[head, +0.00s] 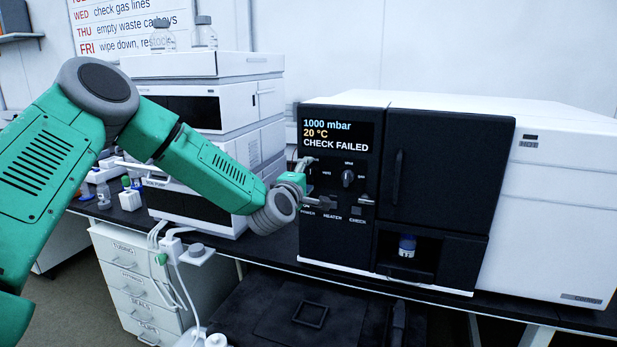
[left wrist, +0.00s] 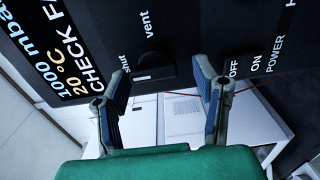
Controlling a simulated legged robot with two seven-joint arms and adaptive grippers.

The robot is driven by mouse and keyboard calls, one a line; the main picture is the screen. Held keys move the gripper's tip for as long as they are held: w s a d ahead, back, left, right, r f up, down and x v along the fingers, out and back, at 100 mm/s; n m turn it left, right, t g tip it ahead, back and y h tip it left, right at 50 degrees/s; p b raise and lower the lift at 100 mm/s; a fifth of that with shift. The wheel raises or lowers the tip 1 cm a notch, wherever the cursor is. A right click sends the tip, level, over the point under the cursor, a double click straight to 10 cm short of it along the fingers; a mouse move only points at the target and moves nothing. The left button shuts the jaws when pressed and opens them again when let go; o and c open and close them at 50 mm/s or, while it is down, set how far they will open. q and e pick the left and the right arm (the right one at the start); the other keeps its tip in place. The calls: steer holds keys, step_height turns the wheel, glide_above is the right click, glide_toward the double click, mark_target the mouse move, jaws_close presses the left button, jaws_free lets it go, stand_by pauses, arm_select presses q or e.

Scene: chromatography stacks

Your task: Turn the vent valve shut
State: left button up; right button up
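The vent valve (left wrist: 156,70) is a dark knob with a pale line along it on the black front panel, seen in the left wrist view. The word "vent" is beside it and "shut" is near its left end; I cannot tell its exact setting. My left gripper (left wrist: 164,97) is open, its blue-padded fingers apart on either side of the valve with nothing between them. In the head view my left gripper (head: 306,180) is close in front of the panel and hides the valve. My right gripper is in neither view.
The display (head: 335,134) reads 1000 mbar, 20 °C, CHECK FAILED. Another knob (head: 348,178) is to the right of my left gripper, above several switches (head: 331,201). A dark door (head: 440,160) with a handle is further right. Stacked white modules (head: 225,64) stand behind my left arm.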

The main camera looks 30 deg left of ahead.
arm_select(q)
steer(key=v, duration=1.1)
steer(key=shift+s, duration=0.4)
steer(key=shift+f, duration=0.2)
